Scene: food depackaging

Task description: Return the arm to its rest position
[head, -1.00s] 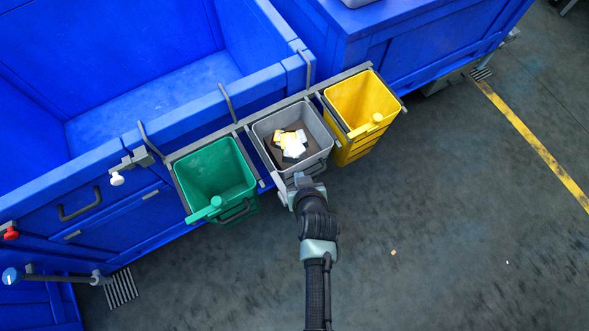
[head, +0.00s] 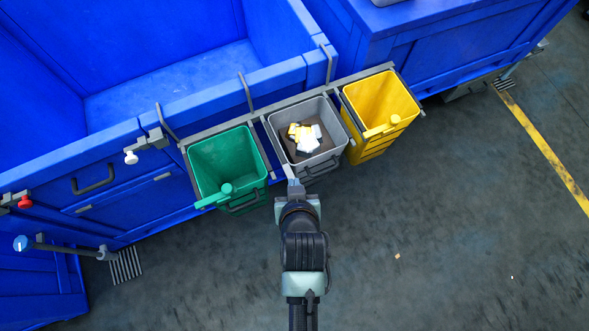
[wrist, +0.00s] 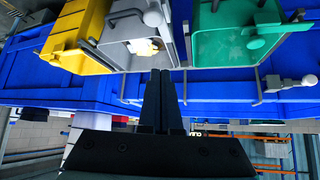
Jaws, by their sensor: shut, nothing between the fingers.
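My gripper (head: 294,183) is just in front of the near edge of the grey bin (head: 271,132) in the head view. In the wrist view my gripper's two dark fingers (wrist: 161,76) lie together, shut with nothing between them. My arm reaches up from the bottom middle of the head view. The grey bin holds several white and yellow pieces (head: 305,138) on a brown bottom. The grey bin also shows at the top of the wrist view (wrist: 116,52), above and beside the fingertips.
A green bin (head: 222,160) hangs left of the grey bin and a yellow bin (head: 381,100) right of it, all on a rail along the blue container (head: 130,190). A small crumb (head: 397,256) lies on the floor. The floor (head: 450,220) at the right is mostly clear.

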